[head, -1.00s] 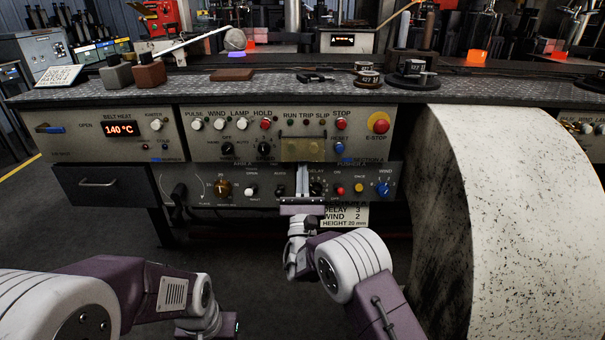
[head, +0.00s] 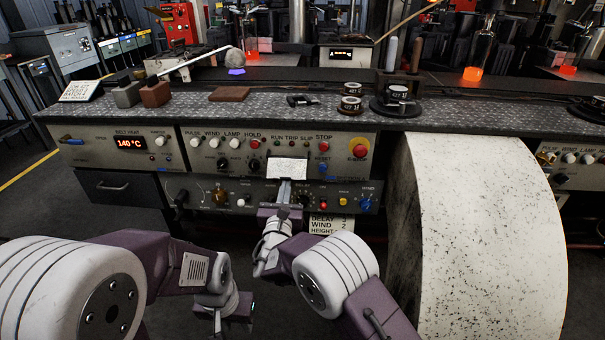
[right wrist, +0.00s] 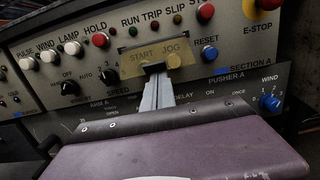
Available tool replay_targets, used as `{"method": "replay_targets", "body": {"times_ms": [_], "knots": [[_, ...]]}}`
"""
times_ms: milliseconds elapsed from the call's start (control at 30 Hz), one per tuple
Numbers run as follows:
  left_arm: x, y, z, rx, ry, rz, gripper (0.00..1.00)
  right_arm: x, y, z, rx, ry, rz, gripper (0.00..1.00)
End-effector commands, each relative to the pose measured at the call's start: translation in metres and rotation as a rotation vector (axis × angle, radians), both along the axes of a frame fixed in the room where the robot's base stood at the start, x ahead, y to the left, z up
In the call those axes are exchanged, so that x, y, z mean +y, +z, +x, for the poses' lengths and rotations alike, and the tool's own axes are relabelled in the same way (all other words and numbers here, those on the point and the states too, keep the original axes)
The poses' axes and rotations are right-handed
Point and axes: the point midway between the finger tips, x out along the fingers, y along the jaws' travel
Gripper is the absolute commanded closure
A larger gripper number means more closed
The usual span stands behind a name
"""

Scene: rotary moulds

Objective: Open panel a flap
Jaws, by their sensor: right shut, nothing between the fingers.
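The panel A flap (right wrist: 133,66) is a small amber see-through cover over the START and JOG labels in the right wrist view. In the head view the flap (head: 288,167) looks pale and shiny, perhaps tilted outward; its exact angle is unclear. My right gripper (right wrist: 155,69) is shut and empty. Its fingertips are at the flap's lower edge, and I cannot tell whether they touch it. It also shows in the head view (head: 284,187), in front of the panel. My left gripper (head: 219,318) hangs low at the bottom, away from the panel, its fingers unclear.
Around the flap are several knobs and buttons, with a red STOP button (head: 324,148) and a red E-STOP (head: 360,149) to the right. A big pale speckled curved body (head: 480,230) stands at right. A drawer (head: 115,187) is at left.

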Motion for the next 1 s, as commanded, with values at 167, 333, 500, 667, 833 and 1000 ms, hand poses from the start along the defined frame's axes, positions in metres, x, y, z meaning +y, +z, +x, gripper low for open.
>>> {"method": "replay_targets", "body": {"times_ms": [167,333,500,667,833,1000], "knots": [[0.0,0.047,0.0,0.0,0.0,0.0,0.64,0.01,0.023,-0.007,0.034,0.0,-0.003,1.0],[0.0,0.086,0.0,0.0,0.0,0.0,0.64,0.011,0.042,-0.012,0.188,0.0,0.002,1.0],[0.0,0.136,0.0,0.0,0.0,0.0,0.64,0.01,0.059,-0.016,0.351,0.001,0.002,1.0],[-0.001,0.191,0.0,0.0,0.0,0.0,0.64,0.009,0.074,-0.017,0.504,-0.001,0.002,1.0],[-0.001,0.251,0.0,0.0,0.0,0.0,0.64,0.009,0.088,-0.016,0.663,0.0,0.003,1.0],[-0.001,0.292,0.0,0.0,0.0,0.0,0.64,0.01,0.095,-0.015,0.807,0.002,0.006,1.0]]}}
